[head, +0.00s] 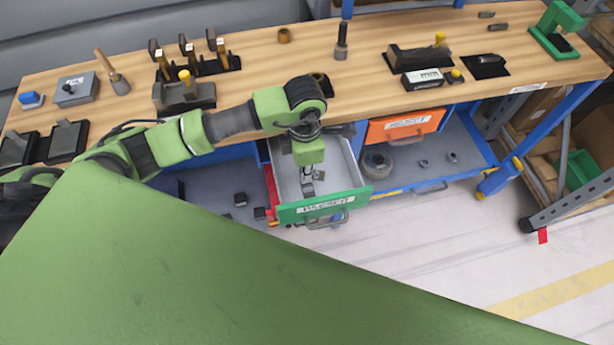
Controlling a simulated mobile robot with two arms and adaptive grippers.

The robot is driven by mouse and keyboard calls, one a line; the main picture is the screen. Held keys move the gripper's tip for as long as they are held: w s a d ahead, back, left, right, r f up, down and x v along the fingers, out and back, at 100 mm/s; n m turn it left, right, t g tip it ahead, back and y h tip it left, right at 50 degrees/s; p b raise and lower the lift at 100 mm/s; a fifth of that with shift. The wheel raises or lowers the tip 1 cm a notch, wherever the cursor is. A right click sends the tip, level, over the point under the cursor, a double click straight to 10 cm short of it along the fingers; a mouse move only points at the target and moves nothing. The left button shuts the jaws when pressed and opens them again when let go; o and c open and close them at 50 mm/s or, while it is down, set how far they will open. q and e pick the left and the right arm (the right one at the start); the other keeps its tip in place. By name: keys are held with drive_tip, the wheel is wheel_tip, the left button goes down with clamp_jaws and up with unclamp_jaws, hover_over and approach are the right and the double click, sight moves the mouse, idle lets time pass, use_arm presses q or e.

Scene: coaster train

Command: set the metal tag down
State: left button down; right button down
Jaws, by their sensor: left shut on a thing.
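My left gripper (308,181) reaches down from above into the open green-fronted drawer (324,206) below the bench top. It is shut on a small grey piece (308,190), which I take to be the metal tag. The piece is tiny and partly covered by the fingers. I cannot tell whether it touches the drawer floor. My right gripper is not in view.
The wooden bench top (300,60) carries several tools and blocks. An orange-fronted drawer (405,126) is right of the green one. A blue tray (435,165) with round parts lies below it. Bare floor (440,240) is in front.

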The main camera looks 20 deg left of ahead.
use_arm(q)
wheel_tip(320, 180, down, 5)
drive_tip(key=shift+f+p, duration=0.1)
drive_tip(key=shift+p, duration=0.3)
drive_tip(key=c, duration=2.5)
unclamp_jaws()
drive_tip(key=shift+f, duration=0.1)
drive_tip(key=shift+o, duration=0.3)
drive_tip(key=shift+r, duration=0.25)
drive_tip(key=shift+w+r, duration=0.1)
drive_tip(key=shift+r, duration=0.25)
wheel_tip(320, 180, up, 10)
drive_tip(key=shift+r+b, duration=0.25)
drive_tip(key=shift+b, duration=0.6)
drive_tip(key=shift+r, duration=0.35)
